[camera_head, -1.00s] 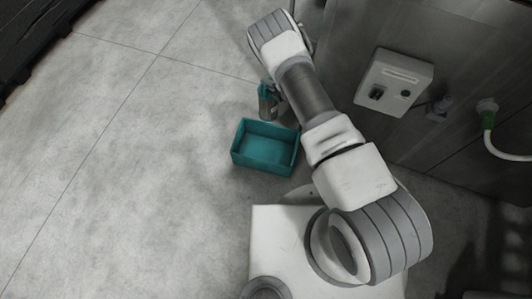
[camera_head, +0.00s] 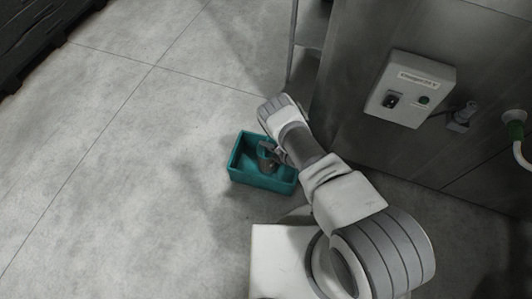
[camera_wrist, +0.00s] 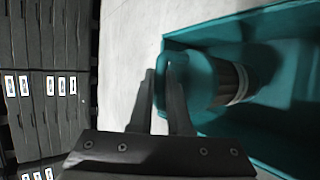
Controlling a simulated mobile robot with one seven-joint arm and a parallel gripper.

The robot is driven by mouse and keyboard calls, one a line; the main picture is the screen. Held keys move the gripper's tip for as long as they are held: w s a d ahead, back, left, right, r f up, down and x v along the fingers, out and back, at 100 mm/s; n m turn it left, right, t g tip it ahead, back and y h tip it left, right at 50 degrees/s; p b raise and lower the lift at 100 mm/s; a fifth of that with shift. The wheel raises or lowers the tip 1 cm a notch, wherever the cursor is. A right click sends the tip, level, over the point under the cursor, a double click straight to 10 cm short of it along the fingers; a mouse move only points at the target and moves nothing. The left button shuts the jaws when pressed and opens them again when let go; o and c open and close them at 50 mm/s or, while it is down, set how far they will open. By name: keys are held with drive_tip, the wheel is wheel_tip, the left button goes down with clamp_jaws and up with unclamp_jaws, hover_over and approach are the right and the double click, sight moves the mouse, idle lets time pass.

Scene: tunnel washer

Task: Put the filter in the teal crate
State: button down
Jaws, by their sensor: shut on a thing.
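The teal crate (camera_head: 258,181) stands open on the floor in front of my base. It also shows in the wrist view (camera_wrist: 285,153). The filter (camera_wrist: 205,75) has a teal end, a dark body and a pale band. My gripper (camera_wrist: 164,75) is shut on its teal end. In the head view my gripper (camera_head: 274,150) and the filter (camera_head: 265,154) are over the crate's opening. The filter appears within the crate's outline. I cannot tell whether it touches the crate's floor. My arm hides part of the crate's right side.
A grey metal cabinet with a control box (camera_head: 409,88) stands to the right, with a cable and a hose (camera_head: 517,135) beside it. Dark racks (camera_wrist: 45,80) are at the left. The floor left of the crate is clear.

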drive_tip(key=shift+w+f+b, duration=0.1)
drive_tip(key=shift+f+b, duration=0.8)
drive_tip(key=shift+f, duration=1)
drive_tip(key=c, duration=0.9)
unclamp_jaws()
drive_tip(key=shift+o, duration=0.2)
drive_tip(key=shift+d, duration=0.1)
